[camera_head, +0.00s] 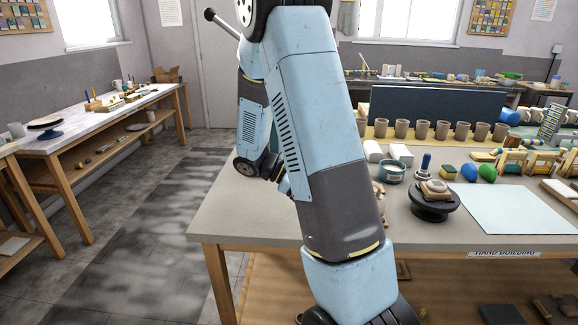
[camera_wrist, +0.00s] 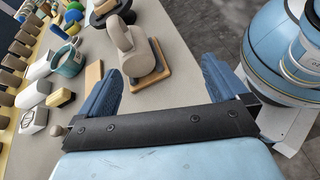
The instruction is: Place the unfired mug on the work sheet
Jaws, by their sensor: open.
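The unfired mug (camera_wrist: 133,52), beige-grey with a handle, stands on a small wooden board (camera_wrist: 150,79) in the wrist view. In the head view, a beige sliver (camera_head: 378,198), probably the same mug, shows at the edge of my arm, which hides the rest. My gripper (camera_wrist: 160,64) is open, with its blue fingers apart and the mug ahead between them, nearer the left finger. I see no grip on it. The work sheet (camera_head: 514,211) is a pale, bare sheet at the right of the table in the head view; I do not make it out in the wrist view.
A dark turntable (camera_head: 432,209) bearing tan pieces stands between mug and sheet. Several brown cups (camera_head: 441,130) line the back. The table's left front is clear.

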